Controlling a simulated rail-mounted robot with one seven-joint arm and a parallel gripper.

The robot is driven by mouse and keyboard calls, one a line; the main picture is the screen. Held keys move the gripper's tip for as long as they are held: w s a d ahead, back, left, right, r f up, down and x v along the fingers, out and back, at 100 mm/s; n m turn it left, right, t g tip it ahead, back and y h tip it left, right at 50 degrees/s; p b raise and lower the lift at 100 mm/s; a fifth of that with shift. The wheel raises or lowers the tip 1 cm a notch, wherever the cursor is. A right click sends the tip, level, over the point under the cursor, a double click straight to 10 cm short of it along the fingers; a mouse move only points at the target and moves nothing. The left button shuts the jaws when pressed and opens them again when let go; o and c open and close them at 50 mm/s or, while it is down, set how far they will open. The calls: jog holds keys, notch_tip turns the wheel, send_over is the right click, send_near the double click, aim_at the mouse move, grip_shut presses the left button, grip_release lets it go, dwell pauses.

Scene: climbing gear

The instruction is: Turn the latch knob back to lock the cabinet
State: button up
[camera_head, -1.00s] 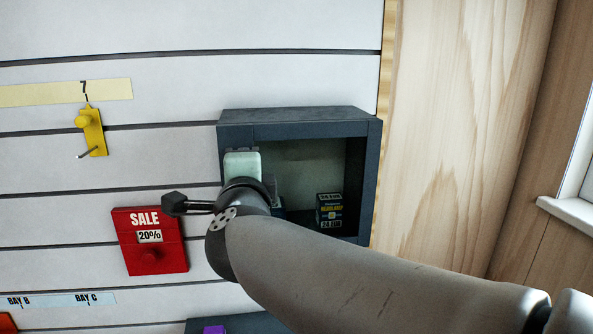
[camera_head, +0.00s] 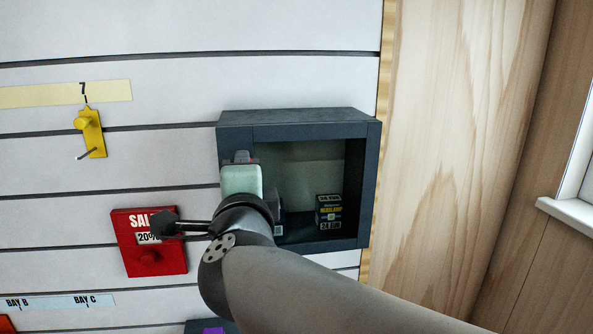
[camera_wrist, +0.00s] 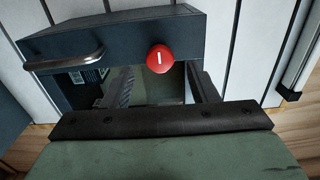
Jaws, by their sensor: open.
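The cabinet (camera_head: 298,119) is a dark grey box on the slatted wall, with a see-through front. It also shows in the wrist view (camera_wrist: 120,33). The latch knob (camera_wrist: 160,58) is round and red with a short white mark that looks upright in the wrist view. My gripper (camera_wrist: 160,76) is open, its two dark fingers apart and pointing toward the cabinet front. The knob shows between and just beyond the fingertips; I cannot tell whether they touch it. In the head view my gripper (camera_head: 239,158) covers the cabinet's left side, and the knob is mostly hidden there.
A bar handle (camera_wrist: 66,58) is on the cabinet front, left of the knob. A boxed item (camera_head: 330,212) is inside. A red SALE sign (camera_head: 150,243) and a yellow hook (camera_head: 91,132) are on the wall to the left. A wooden panel (camera_head: 450,120) is at right.

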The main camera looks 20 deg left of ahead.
jog(key=v, duration=0.7)
jog(key=shift+s+d, duration=0.2)
jog(key=shift+s, duration=0.05)
jog(key=w+d+f+n+g+h+p, duration=0.3)
jog(key=w+d+f+n+g+p, duration=0.45)
jog(key=d+f, duration=0.55)
jog(key=s+d+f+n+g+h+p, duration=0.1)
jog(key=s+d+f+g+h, duration=0.1)
jog(key=d, duration=0.6)
jog(key=s+d+f+n+g+h+p, duration=0.2)
jog(key=s+d, duration=0.3)
jog(key=d, duration=0.3)
jog(key=s+d+f+n+g+h+p, duration=0.1)
jog(key=s+d+f+g+h, duration=0.1)
jog(key=d, duration=0.6)
notch_tip(320, 180, down, 3)
jog(key=shift+s+r+g+h, duration=0.1)
jog(key=shift+s+g+h, duration=0.2)
jog(key=shift+s+g, duration=0.35)
jog(key=shift+s+n, duration=0.1)
jog(key=shift+n, duration=0.15)
